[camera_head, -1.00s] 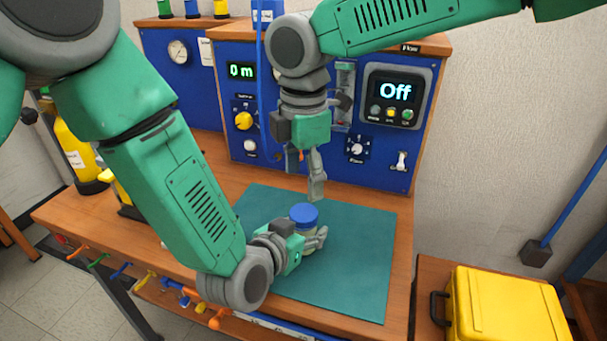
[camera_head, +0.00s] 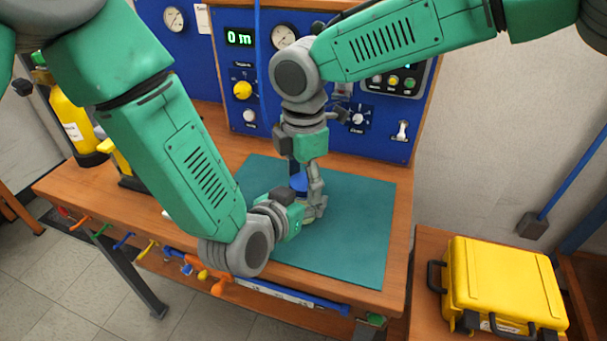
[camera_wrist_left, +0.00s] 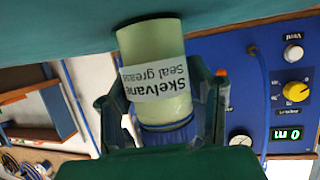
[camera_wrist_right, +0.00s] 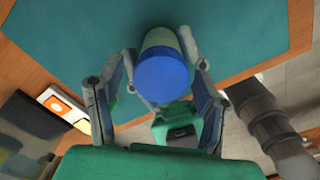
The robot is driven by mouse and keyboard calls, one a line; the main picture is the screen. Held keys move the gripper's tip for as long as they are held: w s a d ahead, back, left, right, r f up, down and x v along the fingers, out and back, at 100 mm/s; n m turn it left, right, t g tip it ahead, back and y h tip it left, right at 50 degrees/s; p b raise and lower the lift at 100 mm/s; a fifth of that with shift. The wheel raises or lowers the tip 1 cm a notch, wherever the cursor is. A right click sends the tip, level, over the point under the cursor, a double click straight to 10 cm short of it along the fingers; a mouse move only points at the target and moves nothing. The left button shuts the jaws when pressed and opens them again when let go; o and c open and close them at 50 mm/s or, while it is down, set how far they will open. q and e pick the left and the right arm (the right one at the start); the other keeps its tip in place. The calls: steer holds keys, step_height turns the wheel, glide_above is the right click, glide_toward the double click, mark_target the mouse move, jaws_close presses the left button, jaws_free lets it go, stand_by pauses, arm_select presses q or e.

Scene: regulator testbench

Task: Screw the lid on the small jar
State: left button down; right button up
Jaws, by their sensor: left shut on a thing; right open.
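The small jar is pale green with a white label reading "Skelvane Seal grease" and shows in the left wrist view (camera_wrist_left: 153,55). It stands on the teal mat (camera_head: 355,235). The blue lid (camera_wrist_right: 163,80) sits on top of the jar; whether it is threaded cannot be told. In the head view the lid (camera_head: 298,183) is partly covered by my right gripper. My left gripper (camera_head: 310,212) is shut around the jar from the side. My right gripper (camera_head: 315,192) points down over the lid, open, with one finger on each side of it.
The blue test panel (camera_head: 235,90) with gauges and knobs stands behind the mat. A yellow case (camera_head: 505,285) sits at the right, and a yellow bottle (camera_head: 72,125) at the left. The mat's right part is clear.

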steer(key=c, duration=1.2)
steer(key=m, duration=0.4)
steer(key=shift+m, duration=0.3)
steer(key=m, duration=0.6)
steer(key=shift+a+m, duration=0.1)
steer(key=shift+m, duration=0.3)
steer(key=o, duration=1.3)
steer(key=shift+s+r, duration=0.1)
steer(key=shift+r, duration=2.15)
steer(key=shift+n, duration=0.3)
steer(key=shift+c, duration=0.5)
